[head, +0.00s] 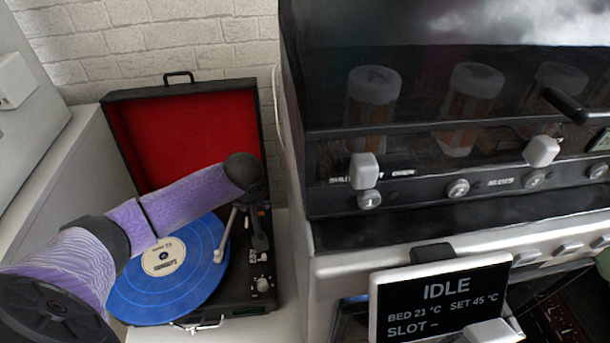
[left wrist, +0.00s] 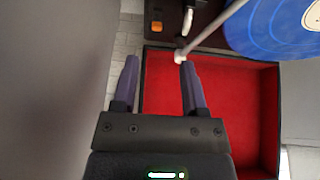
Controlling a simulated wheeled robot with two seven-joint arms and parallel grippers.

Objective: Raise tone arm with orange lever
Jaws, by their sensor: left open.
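The record player (head: 262,285) stands open at the left in the head view, with a blue record (head: 165,285) on it. Its pale tone arm (head: 226,232) reaches to the record's right edge; it also shows in the left wrist view (left wrist: 212,28). A small orange part (left wrist: 155,28), seemingly the lever, sits on the black deck beside the tone arm's base. My left gripper (left wrist: 159,64) is open and empty, its purple fingers apart, below the orange part in that view. In the head view my wrist hides the deck's back right.
The red-lined lid (head: 185,135) stands raised behind the deck and lies under my fingers in the left wrist view (left wrist: 220,110). A black machine (head: 450,190) with knobs and an "IDLE" screen (head: 440,300) stands close on the right. A brick wall is behind.

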